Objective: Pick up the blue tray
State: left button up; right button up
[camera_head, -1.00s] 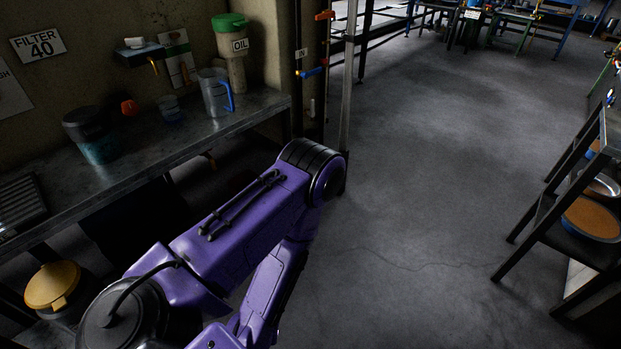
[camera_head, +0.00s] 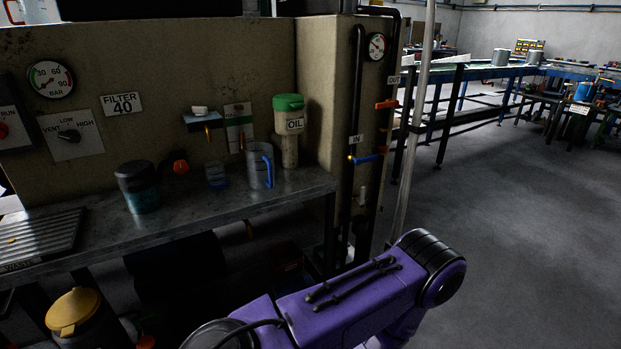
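I cannot make out a blue tray for certain in the head view. A small dark blue ledge (camera_head: 203,123) with a white item on it is fixed to the wall above the bench; it is too small to tell whether it is a tray. One of my purple arms (camera_head: 340,300) reaches up from the bottom edge toward the right. Its gripper is out of the picture, and neither of my grippers shows.
A metal bench (camera_head: 180,220) along the wall bears a dark jar (camera_head: 137,188), a jug with a blue handle (camera_head: 260,166) and an oil container (camera_head: 289,140). A yellow-lidded bin (camera_head: 73,312) stands below. Pipes (camera_head: 358,120) rise beside the wall. Open floor (camera_head: 520,240) lies right.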

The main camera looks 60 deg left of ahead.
aim_at(289, 286)
jog(key=u, duration=0.25)
jog(key=i, duration=1.5)
jog(key=u, duration=1.3)
jog(key=i, duration=0.8)
jog(key=u, duration=1.25)
jog(key=i, duration=0.4)
jog(key=u, duration=0.4)
